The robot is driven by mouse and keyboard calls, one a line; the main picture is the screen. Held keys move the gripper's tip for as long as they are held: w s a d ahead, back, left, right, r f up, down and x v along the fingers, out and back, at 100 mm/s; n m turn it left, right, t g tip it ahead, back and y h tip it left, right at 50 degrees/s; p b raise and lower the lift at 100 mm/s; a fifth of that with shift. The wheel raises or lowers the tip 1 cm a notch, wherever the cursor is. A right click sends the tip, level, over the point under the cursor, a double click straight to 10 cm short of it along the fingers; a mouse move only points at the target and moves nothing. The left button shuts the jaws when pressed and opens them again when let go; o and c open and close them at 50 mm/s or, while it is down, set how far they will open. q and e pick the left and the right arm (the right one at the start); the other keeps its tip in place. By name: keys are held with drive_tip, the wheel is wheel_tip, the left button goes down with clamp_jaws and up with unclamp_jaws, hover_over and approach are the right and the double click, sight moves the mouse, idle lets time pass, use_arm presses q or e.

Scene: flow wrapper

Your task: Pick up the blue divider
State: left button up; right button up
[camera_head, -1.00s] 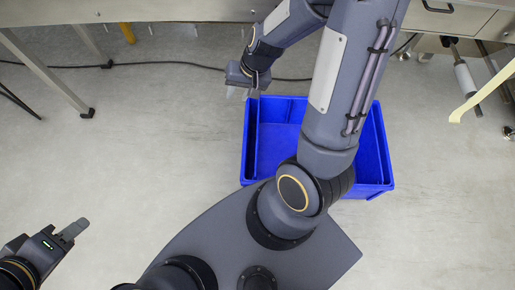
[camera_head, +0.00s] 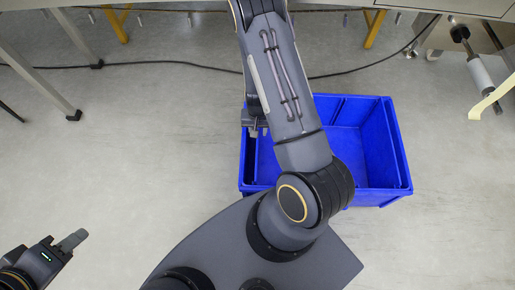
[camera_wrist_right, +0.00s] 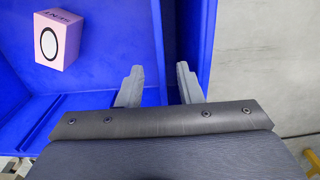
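The blue divider (camera_wrist_right: 159,40) stands upright in the blue crate, parallel to and a little in from the crate's side wall, in the right wrist view. My right gripper (camera_wrist_right: 160,85) is open, with one grey fingertip on each side of the divider's top edge; I cannot tell whether they touch it. In the head view my right gripper (camera_head: 259,132) is over the left side of the blue crate (camera_head: 399,146), partly hidden by its own arm. My left gripper (camera_head: 74,240) is at the lower left, away from the crate; its finger gap is not clear.
A pink box (camera_wrist_right: 57,40) with a white oval lies inside the crate's larger compartment. The crate sits on the grey floor, with a black cable (camera_head: 180,64) behind it. Table legs (camera_head: 75,38) stand at the upper left. The floor left of the crate is clear.

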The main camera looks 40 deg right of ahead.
wheel_tip(320, 180, down, 4)
drive_tip(key=shift+w+b, duration=0.1)
drive_tip(key=shift+b, duration=0.65)
drive_tip(key=shift+c, duration=0.3)
clamp_jaws()
idle(0.5)
